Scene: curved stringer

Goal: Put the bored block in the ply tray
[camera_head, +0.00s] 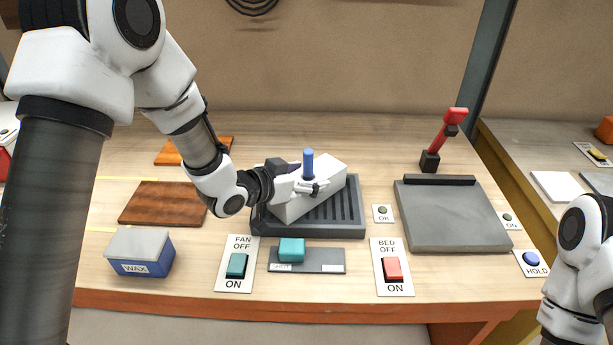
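A pale grey-white block (333,174), probably the bored block, sits at an angle on a dark slatted tray (356,217). A blue peg (308,160) stands upright at the block's top. My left gripper (314,187) reaches in from the left over the block, with its fingers at the peg's foot. Whether the fingers are closed on the peg, or touch the block, I cannot tell. No tray is clearly recognisable as plywood. My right arm shows at the lower right edge, but its gripper is out of view.
Brown boards (163,204) and a blue WAX box (140,253) are at left. Fan switch (236,265), teal block (291,250) and bed switch (392,269) line the front. A grey plate (451,217) and red-handled lever (444,138) are at right.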

